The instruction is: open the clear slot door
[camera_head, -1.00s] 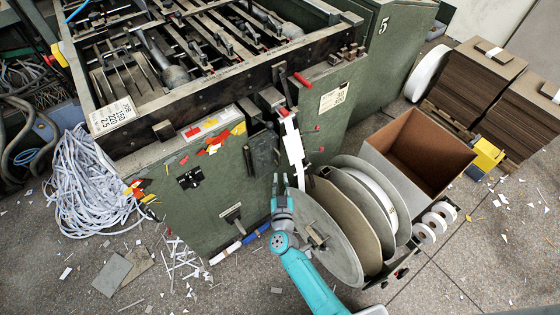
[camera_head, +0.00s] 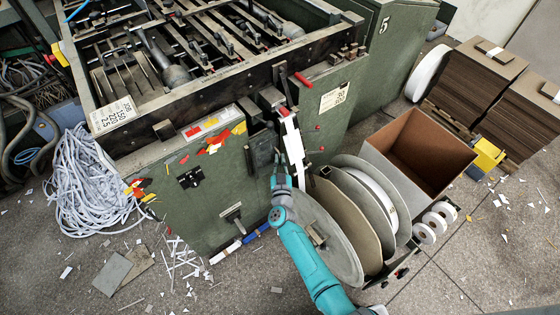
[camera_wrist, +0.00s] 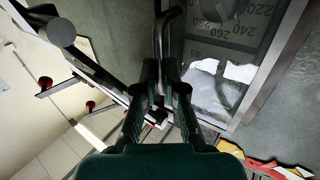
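The clear slot door (camera_wrist: 232,72) is a see-through panel in a metal frame, at the upper right in the wrist view. A printed scale and whitish material show through it. In the head view it appears as a small dark panel (camera_head: 262,150) on the front of the green machine, and looks closed. A bent metal handle (camera_wrist: 172,18) stands beside the door's left edge. My gripper (camera_wrist: 163,72) is partly open, with its two fingers on either side of the handle's lower part. Contact with the handle cannot be made out. The gripper also shows just below the panel in the head view (camera_head: 279,160).
A white strip (camera_head: 294,138) hangs right of my gripper. Large reel discs (camera_head: 328,238) stand close to my arm's right. A brown-lined open bin (camera_head: 420,150) is behind them. Red-tipped pins (camera_wrist: 45,82) stick out left in the wrist view. Scraps litter the floor.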

